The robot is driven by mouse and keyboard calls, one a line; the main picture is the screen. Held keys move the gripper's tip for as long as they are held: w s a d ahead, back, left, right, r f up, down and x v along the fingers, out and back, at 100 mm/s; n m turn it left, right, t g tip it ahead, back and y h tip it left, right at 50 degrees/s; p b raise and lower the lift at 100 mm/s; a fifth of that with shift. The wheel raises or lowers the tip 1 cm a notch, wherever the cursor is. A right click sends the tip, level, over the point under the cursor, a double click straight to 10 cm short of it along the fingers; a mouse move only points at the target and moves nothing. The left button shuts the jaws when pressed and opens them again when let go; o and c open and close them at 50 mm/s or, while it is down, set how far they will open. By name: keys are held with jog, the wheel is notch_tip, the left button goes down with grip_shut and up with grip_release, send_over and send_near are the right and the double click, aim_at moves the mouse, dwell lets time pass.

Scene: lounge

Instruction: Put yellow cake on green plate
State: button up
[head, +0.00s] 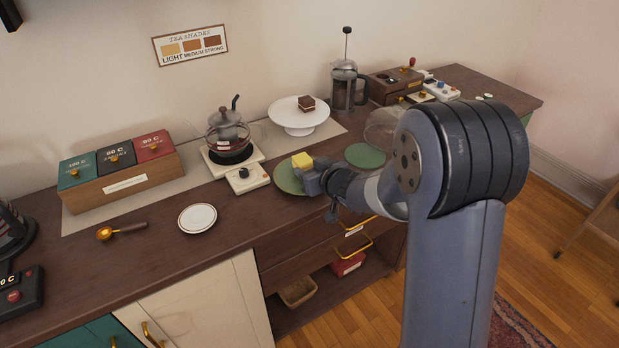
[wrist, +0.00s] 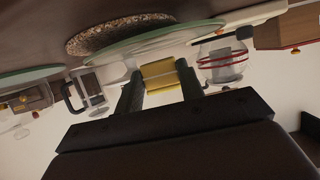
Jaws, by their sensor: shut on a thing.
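The yellow cake (head: 302,160) is a small block held at the end of my gripper (head: 312,176). In the wrist view, the cake (wrist: 159,74) sits between the two dark fingers of my gripper (wrist: 160,84), which is shut on it. A green plate (head: 285,184) lies on the counter at the cake, partly hidden by my gripper. In the head view the cake overlaps this plate's far right part; the gap between them is unclear. A second green plate (head: 365,155) lies to the right, empty.
A white cake stand (head: 298,122) with a brown cake (head: 307,103) stands behind. A glass teapot (head: 229,138) on a warmer is to the left, a French press (head: 345,88) at the back right. A glass dome (head: 383,125) is partly behind my arm. A small white plate (head: 197,218) lies front left.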

jog(key=shift+f, duration=0.65)
jog(key=shift+f, duration=0.25)
jog(key=o, duration=1)
jog(key=shift+r, duration=0.1)
jog(key=shift+r, duration=0.2)
jog(key=shift+s+d+r, duration=0.15)
jog(key=shift+s, duration=0.05)
jog(key=p+v, duration=0.1)
jog(key=v, duration=1)
jog(key=shift+s+d, duration=0.1)
jog(key=shift+s, duration=0.1)
